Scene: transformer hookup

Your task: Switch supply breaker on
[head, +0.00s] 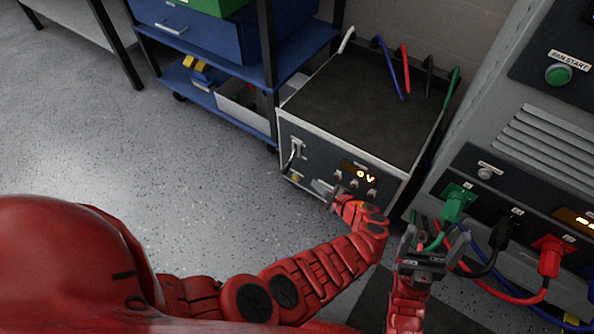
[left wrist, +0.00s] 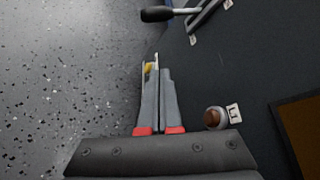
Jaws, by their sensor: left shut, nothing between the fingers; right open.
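The supply box (head: 330,150) stands on the floor, with a display (head: 358,172) reading "0 V" on its dark front panel. The breaker lever (head: 292,158) is at the left end of that panel. In the left wrist view its black-handled end (left wrist: 157,14) juts out near the top. My left gripper (head: 321,187) is shut and empty, close to the panel's lower edge, right of and below the lever and apart from it. Its fingers also show in the left wrist view (left wrist: 155,72). My right gripper (head: 432,240) is open beside the cabinet's plugs.
A brown-tipped knob (left wrist: 214,117) is right of my left fingers. A grey cabinet (head: 490,150) at right carries green (head: 456,203), black (head: 504,231) and red (head: 549,257) plugs with cables. A blue shelf cart (head: 235,50) stands behind left. Floor at left is clear.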

